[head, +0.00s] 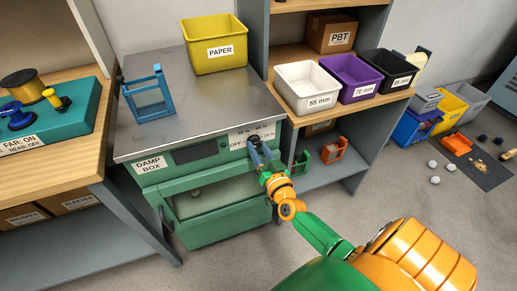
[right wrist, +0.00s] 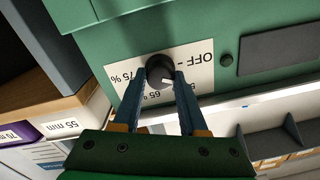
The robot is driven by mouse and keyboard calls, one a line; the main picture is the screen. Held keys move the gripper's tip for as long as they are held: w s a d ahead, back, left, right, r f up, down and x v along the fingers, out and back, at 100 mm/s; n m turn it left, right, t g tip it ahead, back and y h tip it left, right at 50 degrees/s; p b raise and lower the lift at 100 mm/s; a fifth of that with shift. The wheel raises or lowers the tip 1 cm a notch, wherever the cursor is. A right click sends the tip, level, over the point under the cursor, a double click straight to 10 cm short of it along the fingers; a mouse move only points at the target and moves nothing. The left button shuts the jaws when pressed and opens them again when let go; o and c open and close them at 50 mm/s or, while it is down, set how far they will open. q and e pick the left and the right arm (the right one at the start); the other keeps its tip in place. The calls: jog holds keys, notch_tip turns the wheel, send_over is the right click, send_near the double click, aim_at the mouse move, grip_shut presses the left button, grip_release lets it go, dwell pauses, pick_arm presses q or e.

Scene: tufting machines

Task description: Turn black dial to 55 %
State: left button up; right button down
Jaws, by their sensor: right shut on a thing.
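The damp box (head: 190,160) is a green cabinet with a metal top. Its black dial sits on a white scale plate (head: 238,138) at the front's upper right. In the right wrist view the picture is turned over; the round black dial (right wrist: 158,70) lies between the two blue fingers of my right gripper (right wrist: 160,88), which is shut on it. A pale pointer mark on the dial slants to the lower right there, toward the partly hidden "5" label. OFF, 65 % and 75 % show around it. In the head view my right gripper (head: 260,153) covers most of the dial. My left gripper is not in view.
A wooden bench (head: 75,130) with a teal switch box (head: 75,108) is at left.

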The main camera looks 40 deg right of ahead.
jog(key=m, duration=0.6)
jog(key=shift+b, duration=0.4)
jog(key=shift+m, duration=0.3)
jog(key=c, duration=0.5)
grip_release()
jog(key=shift+o, duration=0.3)
jog(key=shift+w, duration=0.1)
jog(key=v, duration=0.7)
jog(key=shift+f, duration=0.15)
